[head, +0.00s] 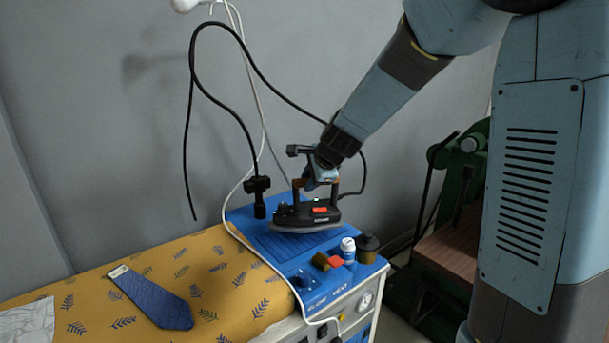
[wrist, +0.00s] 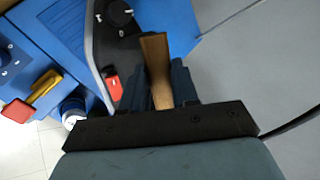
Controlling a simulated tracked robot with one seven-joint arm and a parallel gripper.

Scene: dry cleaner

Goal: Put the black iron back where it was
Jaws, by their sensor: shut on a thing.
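The black iron (head: 300,218) has a grey soleplate, a red patch on its side and a brown handle. In the head view it is over the ribbed part of the blue station top (head: 272,243); I cannot tell whether it touches it. My gripper (head: 320,181) is shut on the iron's handle from above. In the wrist view the wooden handle (wrist: 156,70) lies between my fingers, with the dark iron body (wrist: 115,45) and its red switch beyond. Much of the handle is hidden by my gripper.
A white-and-blue bottle (head: 347,249), a dark jar (head: 367,248) and small red and brown items stand at the station's front right. A black hanging tool (head: 258,197) is left of the iron. A yellow patterned board (head: 205,275) holds a blue tie (head: 152,298). Cables hang behind.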

